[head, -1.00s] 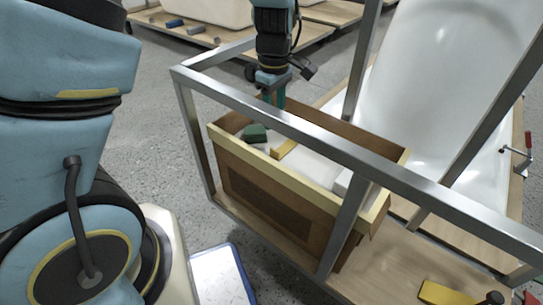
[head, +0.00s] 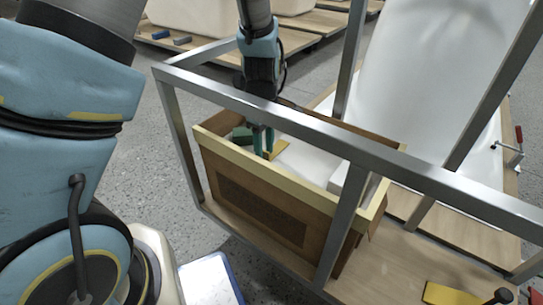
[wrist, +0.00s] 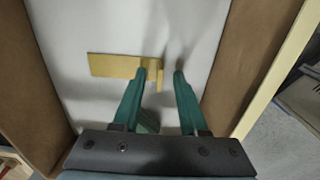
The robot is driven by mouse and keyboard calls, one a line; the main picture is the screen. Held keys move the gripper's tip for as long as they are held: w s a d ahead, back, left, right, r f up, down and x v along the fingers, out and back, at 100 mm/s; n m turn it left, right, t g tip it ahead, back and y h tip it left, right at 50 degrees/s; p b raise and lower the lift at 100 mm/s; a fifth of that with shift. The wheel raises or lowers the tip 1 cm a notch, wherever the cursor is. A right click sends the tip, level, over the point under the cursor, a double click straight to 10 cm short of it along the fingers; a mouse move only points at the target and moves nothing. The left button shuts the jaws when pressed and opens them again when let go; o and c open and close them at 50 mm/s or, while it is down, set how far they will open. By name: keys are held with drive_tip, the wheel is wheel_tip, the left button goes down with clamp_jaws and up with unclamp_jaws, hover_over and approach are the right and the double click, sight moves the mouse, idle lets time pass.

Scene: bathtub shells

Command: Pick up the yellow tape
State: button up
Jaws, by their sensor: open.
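The yellow tape (head: 279,149) lies on the white floor of a wooden box (head: 318,200). In the wrist view the yellow tape (wrist: 112,66) is a flat strip with a short upright part at its right end. My gripper (head: 264,150) is inside the box, pointing down at the tape. In the wrist view my gripper (wrist: 160,74) is open, with its green fingers either side of the tape's right end. I cannot tell whether they touch it. In the head view the fingers partly hide the tape.
A dark green block (head: 241,134) lies in the box beside my gripper, partly hidden in the wrist view. A grey metal frame (head: 300,125) surrounds the box. A white tub shell (head: 425,80) stands behind. Another yellow piece (head: 447,294) lies on the wooden board at front right.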

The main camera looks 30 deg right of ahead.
clamp_jaws()
idle(0.3)
drive_tip(key=shift+r, duration=0.1)
